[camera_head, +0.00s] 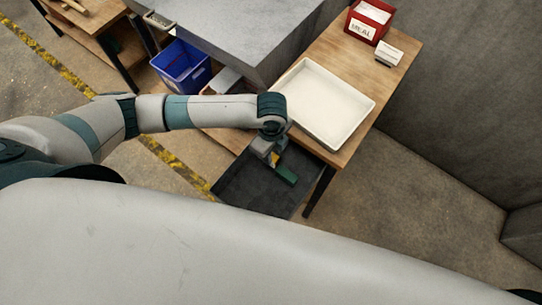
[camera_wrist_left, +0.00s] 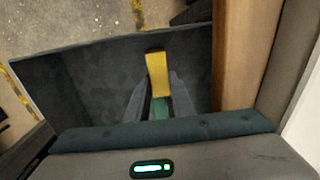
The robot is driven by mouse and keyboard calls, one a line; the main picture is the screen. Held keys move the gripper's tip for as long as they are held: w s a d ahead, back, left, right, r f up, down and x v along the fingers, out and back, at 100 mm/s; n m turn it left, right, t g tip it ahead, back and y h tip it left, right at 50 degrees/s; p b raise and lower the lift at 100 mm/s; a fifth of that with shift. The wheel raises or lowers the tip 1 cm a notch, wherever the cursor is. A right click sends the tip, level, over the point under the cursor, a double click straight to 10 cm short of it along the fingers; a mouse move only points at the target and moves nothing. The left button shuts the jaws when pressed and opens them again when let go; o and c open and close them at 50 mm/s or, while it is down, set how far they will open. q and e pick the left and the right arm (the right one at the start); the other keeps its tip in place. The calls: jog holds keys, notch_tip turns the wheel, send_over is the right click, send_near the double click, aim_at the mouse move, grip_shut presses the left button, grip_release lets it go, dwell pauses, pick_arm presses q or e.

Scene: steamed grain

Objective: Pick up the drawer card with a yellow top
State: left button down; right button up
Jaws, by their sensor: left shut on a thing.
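The drawer card shows its yellow top (camera_wrist_left: 157,75) between the two fingers of my left gripper (camera_wrist_left: 157,100) in the left wrist view. A green part of the card lies below the yellow, nearer the palm. In the head view my left gripper (camera_head: 272,155) is over the dark open drawer (camera_head: 240,190), and a bit of yellow shows at its fingertips. My left gripper is shut on the card. A green piece (camera_head: 287,174) shows beside the fingers; I cannot tell whether it is part of the card. My right gripper is not in view.
A wooden table (camera_head: 399,73) beside the drawer holds a white tray (camera_head: 357,127), a red box labelled MEAL (camera_head: 363,29) and a small white item (camera_head: 389,53). A blue bin (camera_head: 181,67) stands behind my left arm. A grey block (camera_head: 250,40) is at the back.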

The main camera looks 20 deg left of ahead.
pick_arm(q)
notch_tip(320, 180, up, 7)
jog(key=shift+r+b, duration=0.1)
jog(key=shift+b, duration=0.6)
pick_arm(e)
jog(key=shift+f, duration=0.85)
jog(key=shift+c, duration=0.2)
